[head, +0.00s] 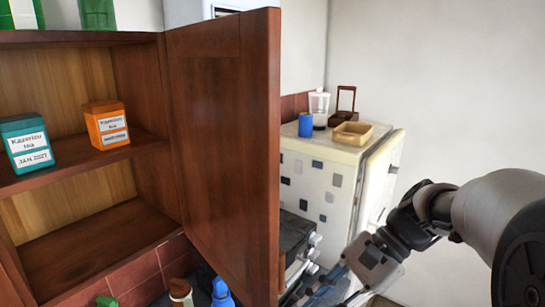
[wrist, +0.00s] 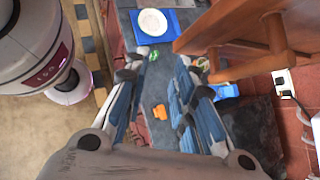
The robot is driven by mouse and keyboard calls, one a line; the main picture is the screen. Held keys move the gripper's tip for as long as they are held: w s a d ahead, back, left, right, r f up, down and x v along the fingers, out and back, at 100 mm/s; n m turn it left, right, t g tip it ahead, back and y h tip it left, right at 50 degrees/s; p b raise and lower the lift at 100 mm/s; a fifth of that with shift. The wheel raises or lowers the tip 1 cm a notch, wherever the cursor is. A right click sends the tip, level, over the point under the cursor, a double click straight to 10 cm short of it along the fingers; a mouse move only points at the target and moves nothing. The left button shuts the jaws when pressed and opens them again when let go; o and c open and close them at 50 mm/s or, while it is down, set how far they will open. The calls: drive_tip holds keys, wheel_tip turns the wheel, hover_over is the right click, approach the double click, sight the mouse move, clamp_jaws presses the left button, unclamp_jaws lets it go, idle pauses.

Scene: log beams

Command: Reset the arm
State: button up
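My arm comes in from the right in the head view and bends down toward the lower middle. My gripper (head: 328,288) is low in that view, right of the open cabinet door (head: 225,150) and in front of the fridge (head: 325,190). Part of it is cut off by the bottom edge. In the wrist view my gripper (wrist: 172,62) has its two fingers spread apart. Nothing is held between them. The counter and a small orange object (wrist: 159,111) show beyond the gap.
The cabinet holds a teal tea box (head: 27,145) and an orange tea box (head: 106,125). A blue cup (head: 305,125) and tan tray (head: 352,134) stand on the fridge. In the wrist view, a white plate (wrist: 152,22) lies beyond the fingers, and wooden cabinetry (wrist: 240,25) is close on the right.

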drive_tip(key=s+d+f+n+t+h+b, duration=0.2)
drive_tip(key=s+f+n+b, duration=0.4)
drive_tip(key=f+b, duration=0.3)
drive_tip(key=s+d+f+n+t+h+b, duration=0.3)
drive_tip(key=s+f+n+h+b, duration=0.3)
drive_tip(key=f+b, duration=0.4)
wheel_tip(320, 180, down, 4)
drive_tip(key=shift+s+r+t+h, duration=0.15)
drive_tip(key=shift+s+t+h, duration=0.25)
drive_tip(key=shift+s+t, duration=0.5)
